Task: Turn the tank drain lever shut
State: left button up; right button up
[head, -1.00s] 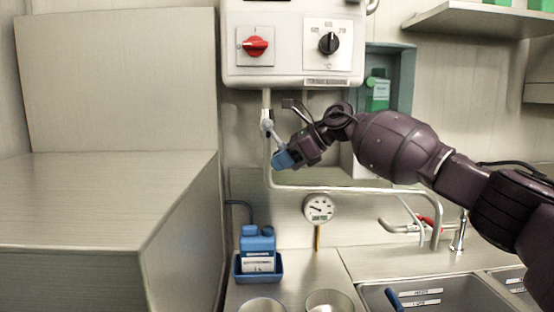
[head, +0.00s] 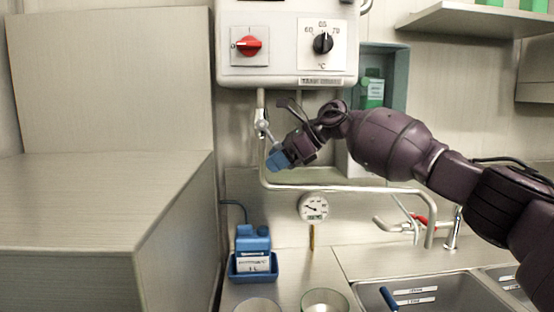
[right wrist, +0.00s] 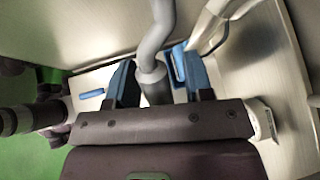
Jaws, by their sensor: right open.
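The tank drain lever (head: 268,134) is a grey metal lever on the valve of the thin pipe below the control box. It slants down to the right, and its lower end is hidden by my right gripper (head: 278,160). In the right wrist view, a grey rod with a darker sleeve, which looks like the lever (right wrist: 154,62), passes between the blue fingers of my right gripper (right wrist: 158,88). The fingers are open on both sides of it; whether either touches it, I cannot tell. My left gripper is out of view.
The control box (head: 288,70) with red and black knobs hangs just above. The bent pipe (head: 340,188) runs below my gripper towards the sink. A round gauge (head: 313,207) and a blue bottle (head: 254,240) in a tray are lower down. A steel cabinet (head: 90,190) stands left.

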jog(key=v, duration=0.3)
jog(key=shift+d, duration=0.1)
jog(key=s+d, duration=0.3)
jog(key=d, duration=0.8)
jog(key=shift+d+b, duration=0.2)
jog(key=shift+b, duration=0.15)
jog(key=shift+w, duration=0.1)
jog(key=shift+c, duration=0.3)
